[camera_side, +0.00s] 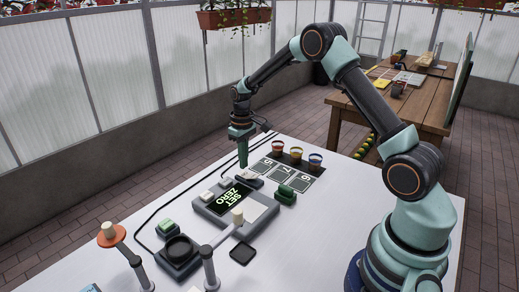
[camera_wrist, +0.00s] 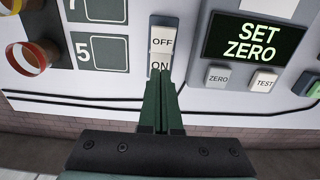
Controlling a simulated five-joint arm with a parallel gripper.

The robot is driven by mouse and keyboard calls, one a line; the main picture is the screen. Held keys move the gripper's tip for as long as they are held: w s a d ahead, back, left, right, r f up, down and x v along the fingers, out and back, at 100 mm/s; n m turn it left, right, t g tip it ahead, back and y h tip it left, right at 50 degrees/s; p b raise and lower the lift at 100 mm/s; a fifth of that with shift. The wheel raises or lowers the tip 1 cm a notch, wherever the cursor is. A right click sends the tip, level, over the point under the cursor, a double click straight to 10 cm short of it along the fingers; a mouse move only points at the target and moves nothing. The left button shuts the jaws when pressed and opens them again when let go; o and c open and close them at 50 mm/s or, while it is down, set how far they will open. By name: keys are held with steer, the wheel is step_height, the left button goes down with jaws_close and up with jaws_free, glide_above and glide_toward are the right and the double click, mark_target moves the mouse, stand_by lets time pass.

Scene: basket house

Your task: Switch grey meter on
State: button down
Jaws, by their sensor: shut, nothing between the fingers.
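The grey meter (camera_side: 212,210) lies on the white table, and its lit screen (camera_side: 231,199) reads SET ZERO. The same screen (camera_wrist: 254,37) shows at upper right in the wrist view, above the ZERO button (camera_wrist: 218,77) and TEST button (camera_wrist: 263,80). A rocker switch (camera_wrist: 162,43) marked OFF and ON sits left of the meter in the wrist view. In the side view my gripper (camera_side: 243,165) points down just behind the meter; contact with the switch is unclear.
Several coloured cups (camera_side: 296,153) stand by numbered cards (camera_side: 280,170) behind the meter. Black cables (camera_side: 165,203) cross the table.

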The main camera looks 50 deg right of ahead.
steer(key=shift+r, duration=2.55)
steer(key=shift+r, duration=0.1)
step_height(320, 180, up, 7)
steer(key=t, duration=0.1)
glide_above(244, 174)
steer(key=s+a, duration=0.3)
steer(key=s+a+r+t, duration=0.1)
steer(key=s+a+r, duration=0.2)
steer(key=s+r, duration=0.15)
steer(key=s+a+r+t, duration=0.1)
steer(key=s+a, duration=0.2)
steer(key=s, duration=0.3)
steer(key=s+a+r+t, duration=0.2)
steer(key=s+a, duration=0.1)
steer(key=s, duration=0.3)
steer(key=shift+s+r+t, duration=0.25)
steer(key=shift+r+t, duration=0.05)
